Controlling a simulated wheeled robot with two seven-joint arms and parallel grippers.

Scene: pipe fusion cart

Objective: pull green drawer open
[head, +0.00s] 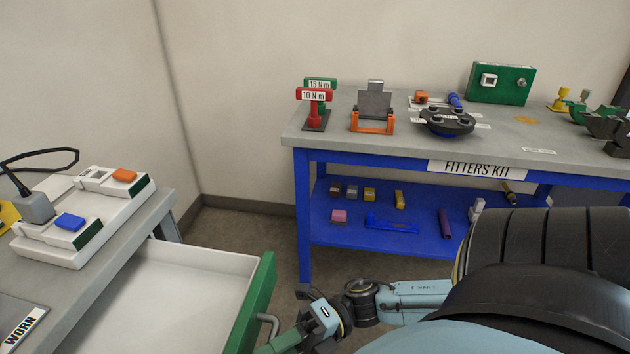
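The green drawer shows its green front panel (252,306) at the bottom centre and its white inside (170,305) to the left. It stands pulled out from under the grey bench top, and its inside looks empty where I can see it. A grey bar handle (270,322) sticks out from the right side of the panel. My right gripper (278,344), whose arm comes in from the right, is at the handle's lower end, by the bottom edge of the picture. Its fingertips are mostly cut off, so I cannot tell whether it grips the handle. My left gripper is not in view.
The grey bench top (50,300) at left carries a white case (85,225) with coloured blocks. A blue-framed table (400,153) with tools and a lower shelf (375,220) stands at the back right. Open floor (238,230) lies between them.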

